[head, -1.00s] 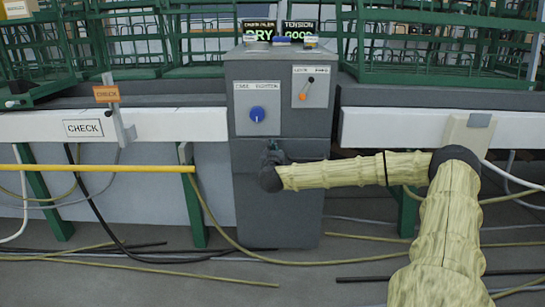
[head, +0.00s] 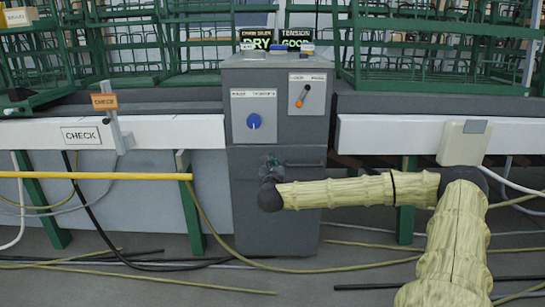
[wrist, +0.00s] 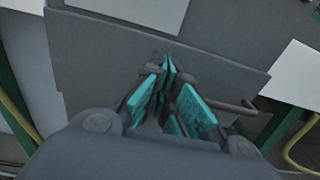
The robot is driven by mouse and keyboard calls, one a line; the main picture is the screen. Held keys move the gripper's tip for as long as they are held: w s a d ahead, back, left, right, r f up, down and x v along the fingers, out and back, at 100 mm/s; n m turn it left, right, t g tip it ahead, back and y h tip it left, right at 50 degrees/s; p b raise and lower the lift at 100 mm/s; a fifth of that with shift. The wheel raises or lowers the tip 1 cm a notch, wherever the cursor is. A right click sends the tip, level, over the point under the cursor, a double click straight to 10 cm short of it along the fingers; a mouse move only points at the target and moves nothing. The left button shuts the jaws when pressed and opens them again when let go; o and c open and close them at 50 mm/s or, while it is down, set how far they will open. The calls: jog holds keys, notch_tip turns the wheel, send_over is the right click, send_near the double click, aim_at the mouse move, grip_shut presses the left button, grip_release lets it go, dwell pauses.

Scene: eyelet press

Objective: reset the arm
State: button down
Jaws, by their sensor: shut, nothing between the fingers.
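My gripper (head: 271,164) is in front of the grey cabinet (head: 270,215), at the height of the upper part of its door. My covered arm reaches to it from the lower right. In the wrist view the gripper (wrist: 168,68) shows teal finger pads close together at the tips, with nothing between them. The cabinet face (wrist: 215,55) fills most of the background there. Whether the fingers touch the cabinet cannot be told.
The cabinet carries a blue knob (head: 254,121) and an orange-tipped lever (head: 301,98). Signs on top read DRY and GOOD. White rails run to both sides. A yellow bar (head: 95,175) is at left. Hoses (head: 330,270) lie on the floor.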

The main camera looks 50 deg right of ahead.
jog(key=p+v, duration=0.2)
jog(key=v, duration=0.5)
jog(key=shift+a, duration=0.5)
jog(key=shift+w, duration=0.15)
